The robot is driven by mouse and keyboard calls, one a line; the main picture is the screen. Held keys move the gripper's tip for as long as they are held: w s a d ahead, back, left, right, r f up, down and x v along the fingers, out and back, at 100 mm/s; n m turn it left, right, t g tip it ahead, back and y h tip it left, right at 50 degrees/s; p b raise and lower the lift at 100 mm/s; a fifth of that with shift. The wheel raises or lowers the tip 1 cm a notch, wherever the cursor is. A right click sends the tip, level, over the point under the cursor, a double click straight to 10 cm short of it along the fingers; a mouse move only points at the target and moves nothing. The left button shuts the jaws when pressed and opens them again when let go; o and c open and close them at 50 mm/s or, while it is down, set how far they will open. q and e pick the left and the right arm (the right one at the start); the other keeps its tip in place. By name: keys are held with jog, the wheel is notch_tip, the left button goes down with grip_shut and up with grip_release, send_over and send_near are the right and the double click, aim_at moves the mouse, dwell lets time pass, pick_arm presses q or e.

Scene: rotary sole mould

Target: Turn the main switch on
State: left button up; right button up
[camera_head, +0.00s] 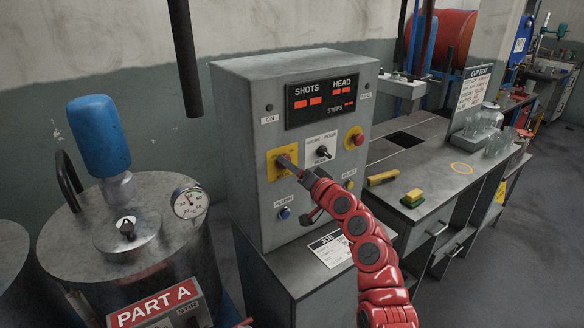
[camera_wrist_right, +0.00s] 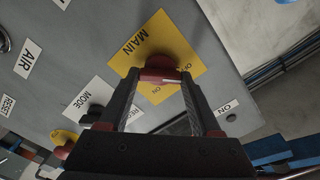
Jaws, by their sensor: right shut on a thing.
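The main switch is a red rotary knob (camera_wrist_right: 160,63) on a yellow plate (camera_wrist_right: 190,58) marked MAIN, on the front of the grey control cabinet (camera_head: 238,165). The yellow plate also shows in the head view (camera_head: 272,170). My right gripper (camera_head: 287,164) reaches in from the lower right and is shut on the knob, a finger on each side, as the right wrist view (camera_wrist_right: 160,78) shows. A white mark shows on the knob's grip. The small lettering beside it is partly covered, so I cannot tell the position for certain. My left gripper is not in view.
A mode selector (camera_head: 323,152), a red button (camera_head: 356,138) and a blue flush button (camera_head: 284,212) sit close around the switch. A display (camera_head: 320,100) with red segments is above. A metal tank (camera_head: 150,240) stands left, a workbench (camera_head: 440,180) right.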

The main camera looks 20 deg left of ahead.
jog(key=shift+m, duration=0.3)
jog(key=m+p, duration=0.6)
jog(key=m, duration=1)
jog(key=shift+f+m+p, duration=0.1)
jog(key=shift+m+p, duration=0.2)
jog(key=shift+m, duration=0.4)
jog(key=o, duration=1.4)
jog(key=shift+d, duration=0.1)
